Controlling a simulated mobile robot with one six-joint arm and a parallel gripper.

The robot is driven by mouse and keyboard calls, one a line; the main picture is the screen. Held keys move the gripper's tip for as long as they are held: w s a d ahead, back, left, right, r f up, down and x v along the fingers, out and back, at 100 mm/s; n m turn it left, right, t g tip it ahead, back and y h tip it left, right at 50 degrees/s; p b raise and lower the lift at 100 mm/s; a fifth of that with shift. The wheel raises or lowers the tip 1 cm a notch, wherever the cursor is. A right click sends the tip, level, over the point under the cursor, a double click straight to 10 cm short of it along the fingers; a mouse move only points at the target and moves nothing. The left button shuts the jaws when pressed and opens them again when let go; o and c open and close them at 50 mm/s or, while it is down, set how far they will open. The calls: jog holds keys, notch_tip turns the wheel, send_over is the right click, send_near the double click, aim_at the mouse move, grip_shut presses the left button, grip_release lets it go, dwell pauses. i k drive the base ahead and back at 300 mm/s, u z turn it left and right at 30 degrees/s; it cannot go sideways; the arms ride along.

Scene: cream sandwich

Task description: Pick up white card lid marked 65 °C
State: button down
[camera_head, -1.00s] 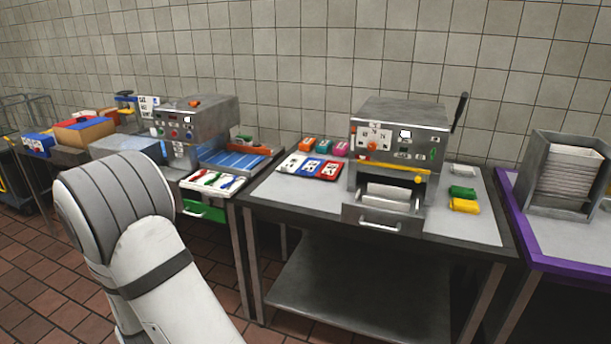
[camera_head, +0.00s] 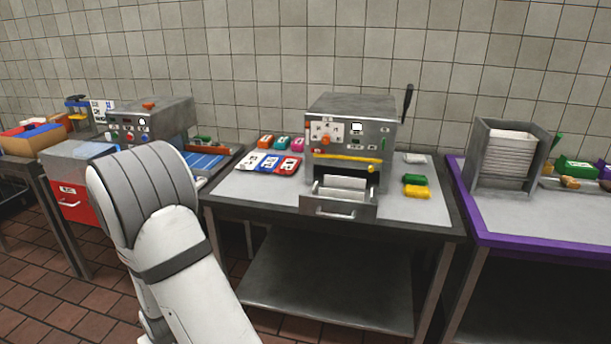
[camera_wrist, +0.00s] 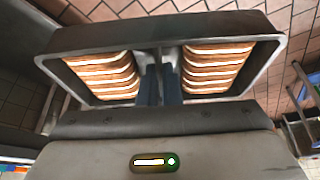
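A white card (camera_head: 249,161) lies flat at the left end of the middle table, beside a blue card (camera_head: 269,163) and a red card (camera_head: 289,166). Its marking is too small to read, so I cannot tell whether it says 65 °C. In the wrist view my gripper (camera_wrist: 162,84) has its dark blue fingers close together at the middle of a grey two-part tray (camera_wrist: 160,38). The tray holds brown and white layered stacks (camera_wrist: 104,76) on both sides and hangs clear of the floor. In the head view my gripper is hidden behind my arm.
A steel machine (camera_head: 350,125) with an open drawer (camera_head: 338,205) stands mid-table. Green and yellow packs (camera_head: 417,191) lie right of it. The purple-edged table (camera_head: 470,225) carries a rack of white sheets (camera_head: 512,155). Another machine (camera_head: 150,122) stands left. The lower shelf (camera_head: 330,280) is bare.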

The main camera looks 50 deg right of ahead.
aim_at(249, 162)
jog(key=z, duration=1.35)
jog(key=i, duration=0.5)
jog(key=z, duration=0.25)
